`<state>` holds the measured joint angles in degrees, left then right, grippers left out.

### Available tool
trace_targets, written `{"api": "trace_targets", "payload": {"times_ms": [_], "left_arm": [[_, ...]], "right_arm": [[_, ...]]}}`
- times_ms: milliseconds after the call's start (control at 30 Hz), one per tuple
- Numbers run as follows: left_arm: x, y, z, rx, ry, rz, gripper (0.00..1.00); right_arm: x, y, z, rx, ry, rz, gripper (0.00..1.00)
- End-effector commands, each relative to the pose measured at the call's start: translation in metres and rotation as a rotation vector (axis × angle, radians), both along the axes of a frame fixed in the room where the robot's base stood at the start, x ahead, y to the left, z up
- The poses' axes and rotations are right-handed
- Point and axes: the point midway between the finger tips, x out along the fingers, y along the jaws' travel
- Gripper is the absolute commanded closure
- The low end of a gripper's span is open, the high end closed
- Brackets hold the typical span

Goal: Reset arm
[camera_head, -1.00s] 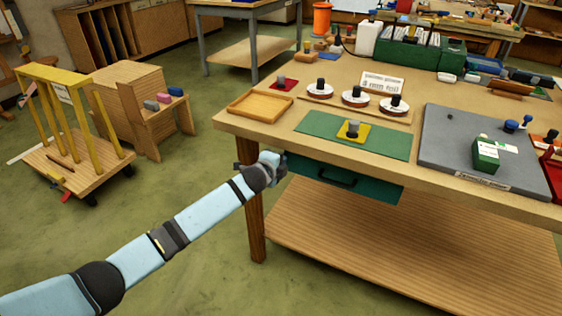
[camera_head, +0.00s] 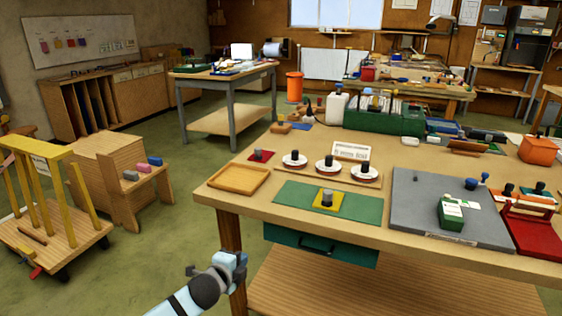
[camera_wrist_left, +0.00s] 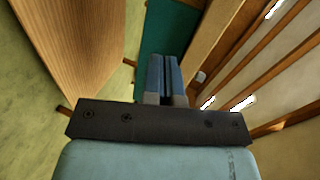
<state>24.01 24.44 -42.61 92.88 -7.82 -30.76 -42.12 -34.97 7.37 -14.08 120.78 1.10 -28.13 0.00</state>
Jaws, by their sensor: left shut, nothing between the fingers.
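My left arm comes in from the bottom of the head view. Its gripper (camera_head: 212,268) is in front of the workbench's front left leg, below the tabletop's edge, and holds nothing. In the left wrist view the two blue-grey fingers (camera_wrist_left: 164,78) are together with nothing between them. The green drawer (camera_head: 318,245) under the bench top is to the right of the gripper, and a green surface (camera_wrist_left: 166,45) shows behind the fingers in the wrist view. My right gripper is not in view.
The workbench (camera_head: 215,197) carries a wooden tray (camera_head: 239,179), a green mat (camera_head: 285,199), a grey board (camera_head: 420,205) and a red stand (camera_head: 535,232). A wooden shelf (camera_head: 330,290) lies below. A yellow-posted cart (camera_head: 50,238) stands left. Green floor (camera_head: 150,255) is free between.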

Motion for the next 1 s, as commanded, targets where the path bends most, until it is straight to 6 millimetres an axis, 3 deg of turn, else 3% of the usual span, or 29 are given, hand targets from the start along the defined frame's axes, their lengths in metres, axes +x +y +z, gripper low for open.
{"api": "trace_targets", "payload": {"times_ms": [233, 500, 700, 1000], "left_arm": [[-0.1, -0.025, -0.057, -0.394, 0.222, 0.093, 1.0], [-0.217, -0.015, -0.095, -0.857, 0.464, 0.324, 1.0], [-0.281, 0.005, -0.107, -1.085, 0.568, 0.497, 1.0], [-0.35, 0.036, -0.11, -1.3, 0.644, 0.707, 1.0]], "right_arm": [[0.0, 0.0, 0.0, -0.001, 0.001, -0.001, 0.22], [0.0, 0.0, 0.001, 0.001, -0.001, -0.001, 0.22], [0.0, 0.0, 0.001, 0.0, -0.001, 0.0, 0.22], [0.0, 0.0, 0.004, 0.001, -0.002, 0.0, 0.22]]}}
